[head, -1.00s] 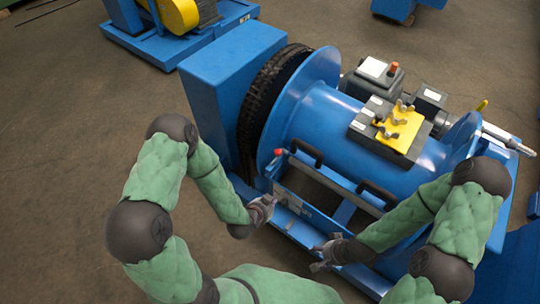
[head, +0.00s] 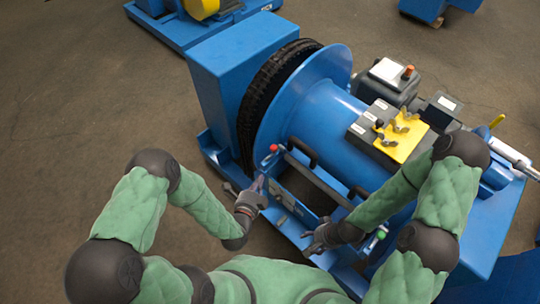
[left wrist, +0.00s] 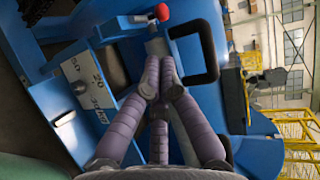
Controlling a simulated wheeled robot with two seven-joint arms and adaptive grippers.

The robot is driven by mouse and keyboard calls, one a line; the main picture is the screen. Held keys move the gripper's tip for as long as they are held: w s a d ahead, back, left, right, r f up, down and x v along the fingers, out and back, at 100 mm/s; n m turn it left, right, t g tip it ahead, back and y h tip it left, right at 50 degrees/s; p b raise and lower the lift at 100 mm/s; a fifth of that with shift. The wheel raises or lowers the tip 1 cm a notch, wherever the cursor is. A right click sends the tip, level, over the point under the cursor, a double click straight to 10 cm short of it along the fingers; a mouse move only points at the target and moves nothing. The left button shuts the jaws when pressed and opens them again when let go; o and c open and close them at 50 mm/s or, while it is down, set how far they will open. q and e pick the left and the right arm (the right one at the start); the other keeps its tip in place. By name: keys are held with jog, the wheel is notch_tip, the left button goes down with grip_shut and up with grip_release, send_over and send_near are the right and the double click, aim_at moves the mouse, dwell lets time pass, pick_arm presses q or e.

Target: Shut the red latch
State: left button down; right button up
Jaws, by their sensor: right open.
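The red latch is a lever with a round red knob (head: 274,148) at the left end of the blue frame in front of the drum; the knob also shows in the left wrist view (left wrist: 162,12). My left gripper (head: 246,184) is just below and left of the knob in the head view. In the left wrist view its fingertips (left wrist: 160,72) come close together just below a grey metal piece under the knob. I cannot tell whether they touch or hold it. My right gripper (head: 308,242) is open and empty near the frame's lower front edge.
A blue drum (head: 325,112) lies behind the frame, with black handles (head: 302,150) in front. A green knob (head: 381,235) is beside my right forearm. A marked scale plate (left wrist: 92,85) is left of my left fingers. Floor is clear at left.

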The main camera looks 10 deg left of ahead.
pick_arm(q)
jog(key=b, duration=0.5)
send_near(279, 149)
jog(key=w, duration=0.2)
jog(key=w+a+r, duration=0.1)
jog(key=shift+w, duration=0.15)
jog(key=w+d, duration=0.1)
jog(key=w, duration=0.1)
jog(key=w+d+b, duration=0.1)
jog(key=w, duration=0.1)
jog(key=shift+d, duration=0.25)
jog(key=shift+s+r, duration=0.1)
jog(key=shift+a, duration=0.1)
